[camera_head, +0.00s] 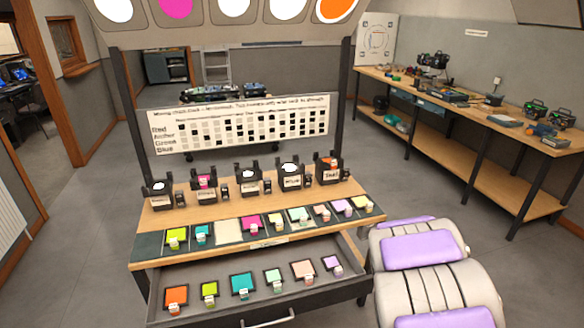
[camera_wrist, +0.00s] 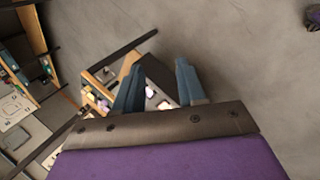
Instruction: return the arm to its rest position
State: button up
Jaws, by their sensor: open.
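In the wrist view my gripper (camera_wrist: 160,82) shows as two blue-grey fingers standing apart, with nothing between them that it holds. Part of the wooden desk and its small coloured items shows beyond the fingers, some distance away. In the head view white and purple parts of my own body fill the lower right, beside the desk's right end. The gripper's fingers cannot be made out in the head view.
A long workbench (camera_head: 450,118) lines the right wall. Grey floor lies between.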

jog(key=s+a+r+m+g+y, duration=0.1)
jog(key=s+a+r+m, duration=0.3)
jog(key=s, duration=0.6)
jog(key=s+a+r+m+g+y, duration=0.1)
jog(key=s+a+r+m+g, duration=0.2)
jog(key=s+a+r, duration=0.3)
jog(key=s+a+r+m+g+y, duration=0.1)
jog(key=s+a+r+m, duration=0.3)
jog(key=s+r, duration=0.5)
jog(key=s+a+g, duration=0.1)
jog(key=s, duration=0.6)
jog(key=shift+a+m+g, duration=0.3)
jog(key=shift+m, duration=0.1)
jog(key=shift+o, duration=0.2)
jog(key=shift+f, duration=0.1)
